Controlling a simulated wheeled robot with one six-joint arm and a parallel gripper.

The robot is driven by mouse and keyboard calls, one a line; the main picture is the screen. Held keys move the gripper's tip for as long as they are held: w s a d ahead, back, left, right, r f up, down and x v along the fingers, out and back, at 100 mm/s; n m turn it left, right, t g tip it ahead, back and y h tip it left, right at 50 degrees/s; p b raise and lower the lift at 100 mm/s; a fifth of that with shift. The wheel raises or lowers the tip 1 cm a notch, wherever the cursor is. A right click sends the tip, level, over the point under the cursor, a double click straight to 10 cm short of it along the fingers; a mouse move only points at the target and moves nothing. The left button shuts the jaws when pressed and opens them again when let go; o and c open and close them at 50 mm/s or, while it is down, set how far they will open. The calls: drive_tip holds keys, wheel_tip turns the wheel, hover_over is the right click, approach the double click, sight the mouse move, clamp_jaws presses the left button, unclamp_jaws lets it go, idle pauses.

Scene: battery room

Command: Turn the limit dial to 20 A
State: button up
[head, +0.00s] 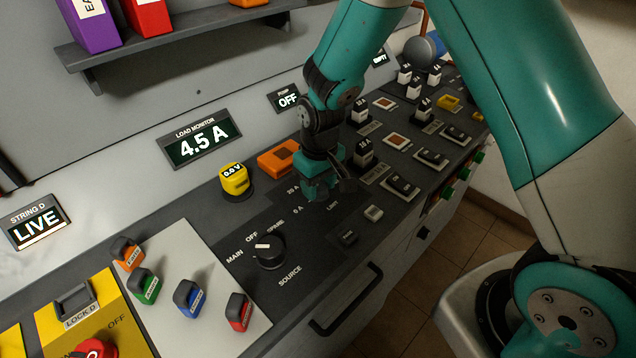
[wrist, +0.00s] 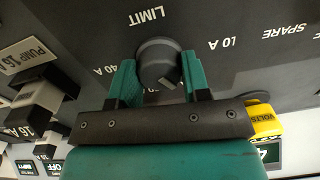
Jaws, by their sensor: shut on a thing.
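The limit dial (wrist: 157,62) is a dark round knob in the wrist view, under the word LIMIT on the grey panel. A 40 A label is on its left and a 10 A label on its right. A light mark on the dial's face points down and slightly right, between the 10 A side and the bottom. The 20 A position is hidden behind my gripper in this view. My gripper (wrist: 158,80) is shut on the dial, one teal finger on each side. In the head view my gripper (head: 318,186) comes down onto the panel and hides the dial.
A source dial (head: 269,251) and a yellow meter reading 0.0 V (head: 234,179) stand nearby. An orange block (head: 278,158) and several switches lie close to my gripper. The load monitor (head: 200,138) reads 4.5 A, and the pump display (head: 287,97) reads OFF.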

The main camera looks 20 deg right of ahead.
sight(320, 184)
idle(0.4)
drive_tip(key=o, duration=0.9)
drive_tip(key=shift+r, duration=0.15)
drive_tip(key=r, duration=1.7)
drive_tip(key=shift+w+d+r+b, duration=0.1)
drive_tip(key=shift+d+b, duration=0.15)
drive_tip(key=shift+b, duration=0.15)
drive_tip(key=s+a+r+n+y, duration=0.1)
drive_tip(key=s, duration=0.6)
drive_tip(key=s+a+r+n+y, duration=0.1)
drive_tip(key=s+a+r, duration=0.1)
drive_tip(key=s, duration=0.6)
drive_tip(key=s+a+r+n+y, duration=0.1)
drive_tip(key=s+a+r, duration=0.1)
drive_tip(key=s, duration=0.6)
drive_tip(key=shift+s+a+y, duration=0.1)
drive_tip(key=shift+a+y, duration=0.05)
drive_tip(key=shift+y, duration=0.25)
